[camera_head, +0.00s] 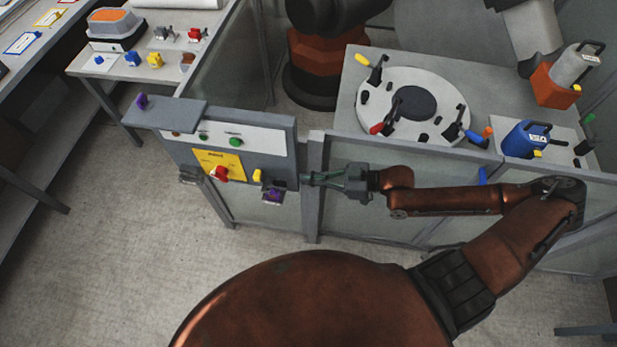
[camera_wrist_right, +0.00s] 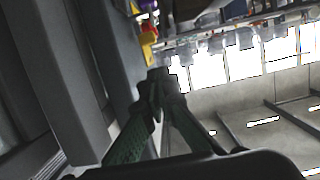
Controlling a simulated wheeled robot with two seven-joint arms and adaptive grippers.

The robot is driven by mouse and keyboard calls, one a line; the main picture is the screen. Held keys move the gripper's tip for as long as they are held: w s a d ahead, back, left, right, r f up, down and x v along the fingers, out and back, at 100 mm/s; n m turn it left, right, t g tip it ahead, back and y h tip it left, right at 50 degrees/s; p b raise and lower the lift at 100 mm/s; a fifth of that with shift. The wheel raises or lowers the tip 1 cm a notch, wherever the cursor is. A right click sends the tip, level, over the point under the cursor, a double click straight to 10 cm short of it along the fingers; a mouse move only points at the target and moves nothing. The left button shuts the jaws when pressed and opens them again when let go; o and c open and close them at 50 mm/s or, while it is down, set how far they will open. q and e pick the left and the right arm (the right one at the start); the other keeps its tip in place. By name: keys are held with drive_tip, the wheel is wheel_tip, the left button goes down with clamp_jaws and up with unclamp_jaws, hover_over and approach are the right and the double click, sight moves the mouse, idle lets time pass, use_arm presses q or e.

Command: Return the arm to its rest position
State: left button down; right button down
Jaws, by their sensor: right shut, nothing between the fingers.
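My right arm reaches across from the right in the head view. Its gripper (camera_head: 312,178) points left and is shut and empty. The fingertips are close to the right end of the grey control box (camera_head: 288,150), near a grey post; whether they touch it I cannot tell. In the right wrist view the two dark green fingers (camera_wrist_right: 158,84) come together at their tips with nothing between them. My left gripper is not in view.
The control box has a red knob (camera_head: 219,174), a yellow knob (camera_head: 258,176) and green buttons. A fence (camera_head: 370,217) runs beneath my right arm. Behind it stands a table with a white round plate (camera_head: 440,92) and a blue container (camera_head: 524,138). The floor at left is clear.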

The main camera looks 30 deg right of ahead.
drive_tip(key=s+a+f+h, duration=0.1)
drive_tip(key=s+a+f, duration=0.1)
drive_tip(key=a+f, duration=0.25)
drive_tip(key=s+d+f+m+h, duration=0.2)
drive_tip(key=d+f+m+h, duration=0.2)
drive_tip(key=d+f+h, duration=0.3)
drive_tip(key=s+d+f+m+g+h, duration=0.35)
drive_tip(key=s+d, duration=0.25)
drive_tip(key=s, duration=0.2)
drive_tip(key=s+d+f+m+g+h, duration=0.25)
drive_tip(key=s+d+f, duration=0.25)
drive_tip(key=s, duration=0.3)
drive_tip(key=s+f+g+y, duration=0.1)
drive_tip(key=s+f, duration=0.2)
drive_tip(key=f, duration=2.5)
drive_tip(key=s+a+f+g, duration=0.1)
drive_tip(key=s+f, duration=1.7)
drive_tip(key=s, duration=0.2)
drive_tip(key=shift+s+f+n+y, duration=0.15)
drive_tip(key=shift+n+y, duration=0.15)
